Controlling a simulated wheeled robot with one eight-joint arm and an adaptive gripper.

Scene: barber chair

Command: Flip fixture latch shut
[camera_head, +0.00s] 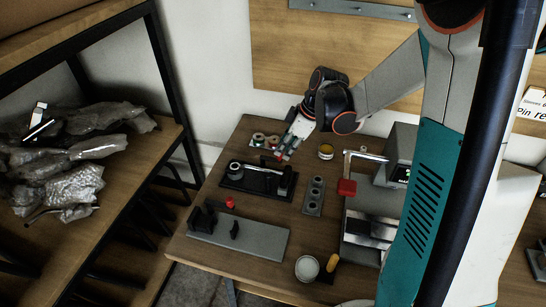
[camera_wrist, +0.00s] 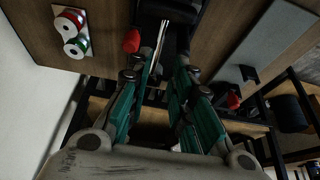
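A black fixture (camera_head: 258,180) with a round part at its left end and an upright block at its right lies near the back left of the table. In the wrist view, a dark body (camera_wrist: 165,12) that looks like this fixture is ahead of my fingers. A red tip (camera_wrist: 131,41), likely the latch handle, stands left of the fingertips. My gripper (camera_head: 283,154) points down at the fixture's far edge. In the wrist view my gripper (camera_wrist: 169,62) shows a narrow gap between its fingers, with nothing clearly held. Contact with the latch cannot be told.
A grey plate (camera_head: 258,239) with black blocks and a red knob (camera_head: 230,203) lies in front. A shelf with bags (camera_head: 75,185) is left.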

